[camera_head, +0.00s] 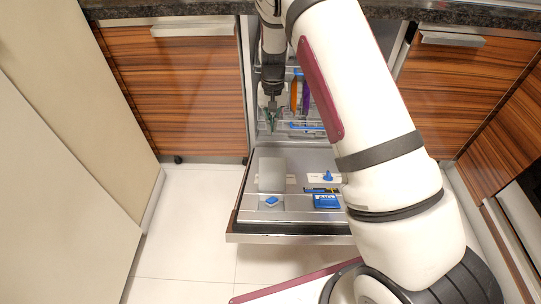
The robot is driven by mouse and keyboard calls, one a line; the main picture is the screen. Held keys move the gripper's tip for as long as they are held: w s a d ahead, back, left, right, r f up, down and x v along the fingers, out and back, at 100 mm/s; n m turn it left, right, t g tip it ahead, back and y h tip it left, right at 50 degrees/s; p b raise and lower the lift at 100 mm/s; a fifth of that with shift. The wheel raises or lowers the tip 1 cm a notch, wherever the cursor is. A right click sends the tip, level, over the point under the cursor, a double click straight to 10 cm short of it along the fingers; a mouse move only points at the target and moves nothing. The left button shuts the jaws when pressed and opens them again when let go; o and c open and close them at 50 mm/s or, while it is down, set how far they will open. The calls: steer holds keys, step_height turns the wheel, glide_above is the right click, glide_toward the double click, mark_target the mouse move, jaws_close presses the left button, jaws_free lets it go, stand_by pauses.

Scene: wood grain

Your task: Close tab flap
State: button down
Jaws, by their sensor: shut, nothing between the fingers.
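The dishwasher's door (258,216) is folded down flat, with its inner side up. A pale grey panel (271,174), which looks like the tab flap, stands out on the left part of the door and appears raised. A small blue piece (271,202) lies in front of it. My gripper (272,103) is dark and shut, with nothing seen in it. It points down at the dishwasher opening, behind and above the flap, and appears apart from it. The fingertips are small and hard to make out against the rack.
A blue block (326,201) and a blue knob (328,176) sit on the door's right part. A rack with orange (294,95) and purple (306,95) items is inside. Wooden cabinets (180,90) flank the opening. The floor left of the door is clear.

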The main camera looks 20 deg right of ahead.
mark_target(272, 174)
step_height(272, 174, down, 12)
steer(key=f+b, duration=0.1)
steer(key=b, duration=0.3)
steer(key=shift+s+a+r, duration=0.25)
steer(key=shift+s+r, duration=0.55)
steer(key=shift+r, duration=0.2)
steer(key=shift+s+a+r, duration=0.25)
steer(key=shift+s+r, duration=0.55)
steer(key=shift+r, duration=0.15)
steer(key=shift+r, duration=0.1)
